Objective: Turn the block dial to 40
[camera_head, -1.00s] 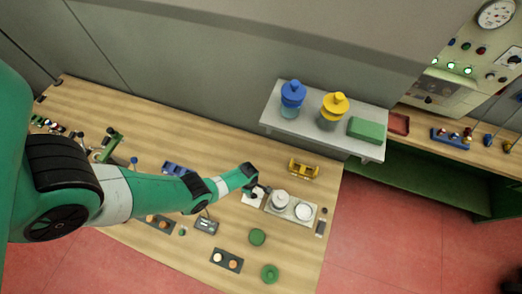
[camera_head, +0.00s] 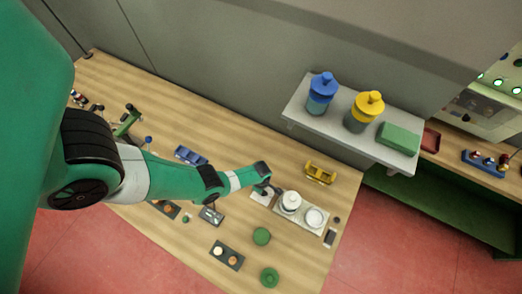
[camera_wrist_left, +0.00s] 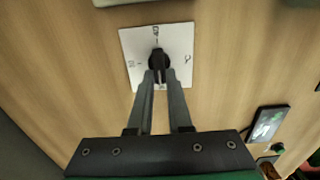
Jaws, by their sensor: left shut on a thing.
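The block dial is a black knob (camera_wrist_left: 158,60) on a white square plate (camera_wrist_left: 181,38) with small dark markings around it, seen in the left wrist view. In the head view the plate (camera_head: 260,199) lies on the wooden table beside the grey tray. My left gripper (camera_wrist_left: 161,76) reaches down to the plate, its two fingers closed on the knob, one on each side. It also shows in the head view (camera_head: 268,188). The knob's pointer is partly hidden by the fingers. My right gripper is not in view.
A tray (camera_head: 289,222) with a white jar (camera_head: 291,202) and a white dish (camera_head: 314,217) stands just right of the plate. A yellow rack (camera_head: 320,172) is behind. Green round pieces (camera_head: 261,236) lie in front. A shelf (camera_head: 298,108) holds a blue-topped jar (camera_head: 321,92).

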